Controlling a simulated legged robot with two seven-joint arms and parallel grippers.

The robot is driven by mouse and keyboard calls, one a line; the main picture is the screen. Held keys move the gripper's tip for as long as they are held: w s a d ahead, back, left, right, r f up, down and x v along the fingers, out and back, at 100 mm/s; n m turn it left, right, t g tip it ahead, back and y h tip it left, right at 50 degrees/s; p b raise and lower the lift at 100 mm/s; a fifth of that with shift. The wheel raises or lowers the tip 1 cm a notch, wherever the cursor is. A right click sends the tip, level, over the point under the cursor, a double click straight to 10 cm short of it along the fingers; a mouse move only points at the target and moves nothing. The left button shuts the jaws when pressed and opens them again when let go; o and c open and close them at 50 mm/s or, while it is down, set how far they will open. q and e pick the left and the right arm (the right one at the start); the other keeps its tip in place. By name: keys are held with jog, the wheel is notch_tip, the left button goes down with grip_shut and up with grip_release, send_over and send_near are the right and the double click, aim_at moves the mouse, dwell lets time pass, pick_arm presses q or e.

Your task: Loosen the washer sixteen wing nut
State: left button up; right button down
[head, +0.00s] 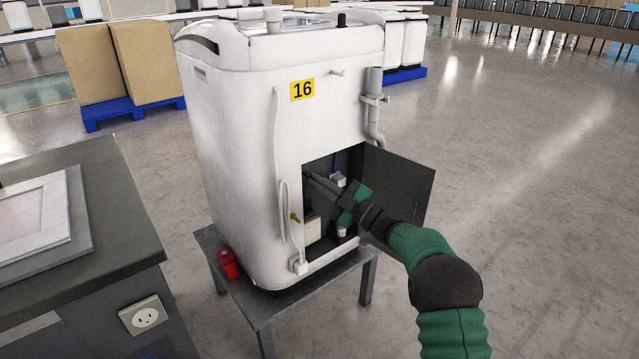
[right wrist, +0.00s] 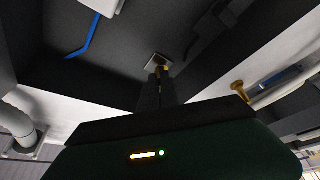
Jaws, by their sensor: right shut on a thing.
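The white washer (head: 235,130) bears a yellow label 16 (head: 302,90) and stands on a grey stand. Its rear hatch is open. My right gripper (head: 314,178) reaches into the opening from the right, and its fingers point at a small brass wing nut (head: 307,176) on the inner left side. In the right wrist view the fingers (right wrist: 159,78) are shut on the brass wing nut (right wrist: 158,66), in front of a small square plate (right wrist: 158,59). The fingertips partly hide the nut. My left gripper is not in view.
The open dark hatch door (head: 400,185) stands right of the opening, close to my arm. A dark-topped counter (head: 125,215) is at left.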

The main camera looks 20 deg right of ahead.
jog(key=shift+a+r, duration=0.15)
jog(key=shift+r, duration=0.2)
jog(key=c, duration=1.7)
grip_release()
jog(key=shift+w, duration=0.1)
jog(key=shift+o, duration=0.5)
jog(key=shift+w+a+f, duration=0.1)
jog(key=shift+a+f, duration=0.1)
jog(key=shift+f, duration=0.05)
jog(key=p+v, duration=0.5)
jog(key=v, duration=1.2)
jog(key=shift+f, duration=0.1)
